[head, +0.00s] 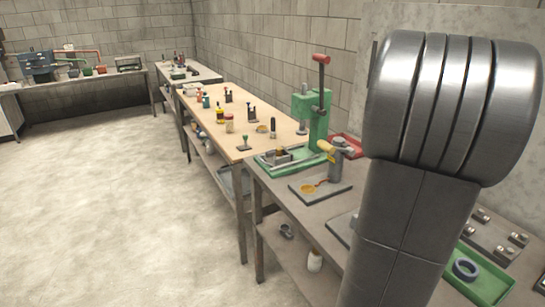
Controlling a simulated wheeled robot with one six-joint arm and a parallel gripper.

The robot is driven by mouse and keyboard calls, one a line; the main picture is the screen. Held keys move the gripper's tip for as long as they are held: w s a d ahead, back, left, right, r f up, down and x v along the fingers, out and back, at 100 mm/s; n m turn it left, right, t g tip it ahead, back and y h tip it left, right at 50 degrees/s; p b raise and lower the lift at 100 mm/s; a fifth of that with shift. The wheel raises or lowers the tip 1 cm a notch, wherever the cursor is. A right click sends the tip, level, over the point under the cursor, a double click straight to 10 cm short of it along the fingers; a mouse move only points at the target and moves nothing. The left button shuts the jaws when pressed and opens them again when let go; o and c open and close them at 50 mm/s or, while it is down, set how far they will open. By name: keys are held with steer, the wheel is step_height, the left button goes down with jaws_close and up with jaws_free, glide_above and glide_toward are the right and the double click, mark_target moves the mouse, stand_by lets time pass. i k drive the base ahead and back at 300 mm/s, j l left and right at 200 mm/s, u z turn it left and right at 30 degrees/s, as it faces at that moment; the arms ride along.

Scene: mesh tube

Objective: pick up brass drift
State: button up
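I cannot make out the brass drift with certainty in the head view. Several small tools and bottles stand on the wooden bench top (224,119), too small to tell apart. A dark upright piece (272,127) stands near its right end; I cannot tell what it is. A grey tool with a yellow handle (336,153) stands by a dark plate with an orange ring on the nearer grey bench (262,180). My gripper is not in view. A large grey link of my own arm fills the right side and hides part of the near bench.
A green press (310,112) with a red-knobbed lever stands on the near bench. A green tray (480,275) with a blue-grey ring lies at lower right. The concrete floor (95,215) at left is clear.

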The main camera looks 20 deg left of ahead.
mark_target(278, 149)
steer(key=i+j+u, duration=0.1)
steer(key=j+u, duration=0.2)
steer(key=i+j+u, duration=0.15)
steer(key=j+u, duration=0.2)
steer(key=i+u, duration=0.4)
steer(key=i, duration=0.35)
